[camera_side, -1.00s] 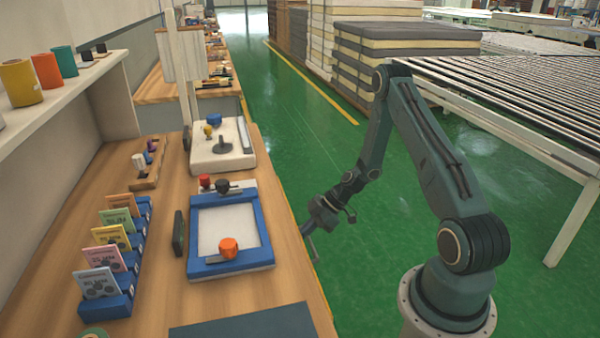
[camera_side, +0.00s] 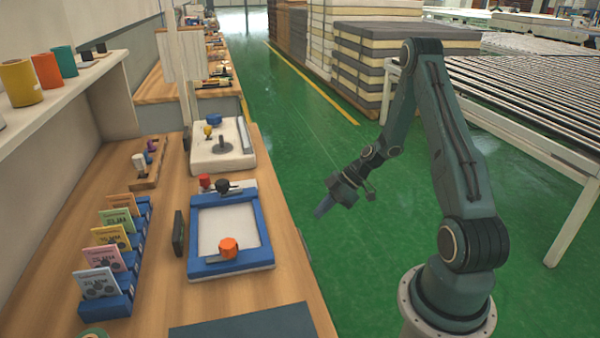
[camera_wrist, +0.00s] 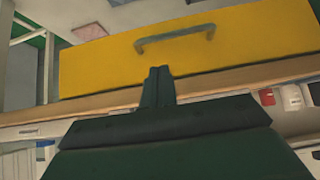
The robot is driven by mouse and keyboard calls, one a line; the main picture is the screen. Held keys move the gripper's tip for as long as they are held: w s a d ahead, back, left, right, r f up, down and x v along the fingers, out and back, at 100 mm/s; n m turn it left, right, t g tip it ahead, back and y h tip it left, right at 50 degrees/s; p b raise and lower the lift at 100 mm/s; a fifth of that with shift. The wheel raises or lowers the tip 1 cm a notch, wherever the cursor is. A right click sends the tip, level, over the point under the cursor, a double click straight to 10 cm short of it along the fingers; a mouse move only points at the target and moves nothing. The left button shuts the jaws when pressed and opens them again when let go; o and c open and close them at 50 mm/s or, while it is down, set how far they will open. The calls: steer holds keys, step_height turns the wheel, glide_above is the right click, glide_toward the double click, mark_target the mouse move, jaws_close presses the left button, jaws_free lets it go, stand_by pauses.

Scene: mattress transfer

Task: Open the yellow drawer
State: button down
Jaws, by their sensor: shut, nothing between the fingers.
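The yellow drawer front (camera_wrist: 105,68) stretches across the upper part of the wrist view. It has a grey bar handle (camera_wrist: 175,38) near its middle. My gripper (camera_wrist: 158,72) is shut and empty, its fingertips overlapping the drawer front's edge in the picture, below the handle and apart from it. In the side view, my gripper (camera_side: 322,210) hangs over the green floor, to the right of the workbench's edge. The drawer does not show in the side view. I cannot see any opened gap at the drawer.
The wooden workbench (camera_side: 155,290) carries a blue-framed tray (camera_side: 265,228) with an orange knob (camera_side: 228,248), card holders and a white block with a lever (camera_side: 222,160). A roller conveyor (camera_side: 530,100) stands at the right. The floor between is clear.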

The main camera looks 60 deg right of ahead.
steer(key=s+a+r+m+g+h, duration=0.1)
steer(key=a+r, duration=0.5)
steer(key=r, duration=0.3)
steer(key=a+r+m+g+h, duration=0.1)
steer(key=a+r+h, duration=0.1)
steer(key=a+r, duration=0.3)
steer(key=shift+s+a+r+m+g+h, duration=0.3)
steer(key=shift+s+a+r, duration=0.1)
steer(key=shift+r, duration=1.8)
steer(key=shift+r, duration=0.1)
steer(key=s+a+r+m+t+h, duration=0.1)
steer(key=s+a+r+m, duration=0.2)
steer(key=s, duration=0.5)
steer(key=s+a+r+m+t+h, duration=0.1)
steer(key=s+a+r+m, duration=0.2)
steer(key=s+a+r, duration=0.2)
steer(key=shift+s+a+r+m+h, duration=0.3)
steer(key=shift+s+r, duration=1.05)
steer(key=shift+r, duration=0.05)
steer(key=shift+w, duration=0.15)
